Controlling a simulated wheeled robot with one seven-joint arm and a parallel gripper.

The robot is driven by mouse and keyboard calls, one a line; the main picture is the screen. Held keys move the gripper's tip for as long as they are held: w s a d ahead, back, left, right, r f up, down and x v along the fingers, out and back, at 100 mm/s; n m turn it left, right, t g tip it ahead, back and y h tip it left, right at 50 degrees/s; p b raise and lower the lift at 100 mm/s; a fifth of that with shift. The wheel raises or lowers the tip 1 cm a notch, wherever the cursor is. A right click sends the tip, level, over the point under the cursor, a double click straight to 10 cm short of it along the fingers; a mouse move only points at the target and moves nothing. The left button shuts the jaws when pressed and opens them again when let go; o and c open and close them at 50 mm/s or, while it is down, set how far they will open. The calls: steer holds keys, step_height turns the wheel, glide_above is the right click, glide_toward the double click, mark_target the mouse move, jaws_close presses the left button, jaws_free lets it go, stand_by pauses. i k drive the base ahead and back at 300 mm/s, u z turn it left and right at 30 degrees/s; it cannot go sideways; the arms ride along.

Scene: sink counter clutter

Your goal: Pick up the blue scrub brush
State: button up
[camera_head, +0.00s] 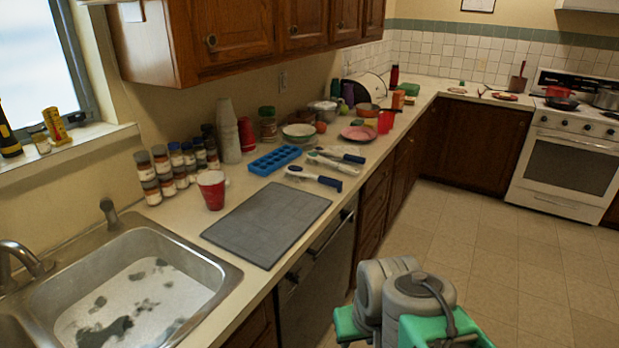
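Several long-handled brush-like tools lie on the counter between the dark mat and the dishes. The nearest (314,178) has a pale head and a blue handle end pointing right. Behind it is a mostly white one (328,163). Just behind that is another with a dark blue handle (345,155). They lie close together, and I cannot tell for certain which is the blue scrub brush. My grey and green arm parts show at the bottom right, over the floor and away from the counter. My gripper is not in view.
A blue ice tray (274,160) and a red cup (211,190) stand left of the brushes. The grey mat (267,223) lies in front, beside the sink (203,252). Bowls and a pink plate (358,134) are behind. Cabinets overhang the back. The floor at right is clear.

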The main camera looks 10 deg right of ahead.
mark_target(291, 172)
steer(key=z, duration=1)
steer(key=k, duration=1.25)
steer(key=z, duration=0.85)
steer(key=i, duration=1.15)
steer(key=u, duration=0.75)
steer(key=i, duration=1.7)
steer(key=u, duration=0.7)
